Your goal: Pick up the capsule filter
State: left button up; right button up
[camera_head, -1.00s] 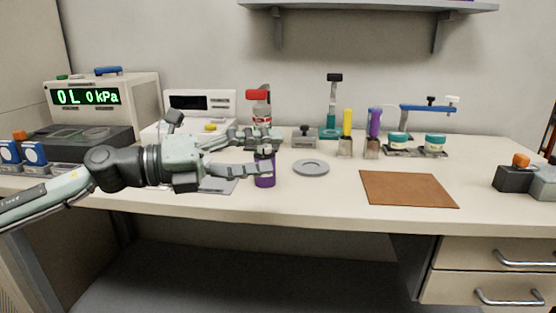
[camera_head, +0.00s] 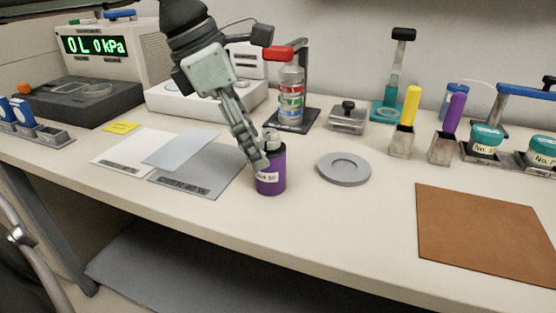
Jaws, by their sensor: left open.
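The capsule filter seems to be the purple cylinder (camera_head: 271,182) with a grey top and a white label. It stands upright near the front of the bench. My left gripper (camera_head: 259,156) comes down from the upper left, with its open fingers pointing down and overlapping the filter's upper left edge. The fingers show nearly edge-on, so I cannot tell whether they touch the filter or straddle its neck. The filter's upper left side is partly hidden by them. My right gripper is not in view.
A round grey dish (camera_head: 344,169) lies just right of the filter. Grey and white sheets (camera_head: 180,149) lie to the left. A brown mat (camera_head: 480,235) is at the right. The bench front edge is close.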

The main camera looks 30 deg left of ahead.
aim_at(270, 167)
pick_arm(q)
jog(key=shift+x, duration=0.8)
jog(key=x, duration=0.4)
jog(key=shift+w+d+r, duration=0.1)
jog(key=shift+w+d, duration=0.1)
jog(key=shift+d, duration=0.05)
jog(key=shift+w+f, duration=0.1)
jog(key=shift+f, duration=0.15)
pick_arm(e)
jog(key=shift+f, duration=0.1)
pick_arm(q)
jog(key=shift+c, duration=1.2)
grip_shut()
jog(key=shift+r, duration=0.1)
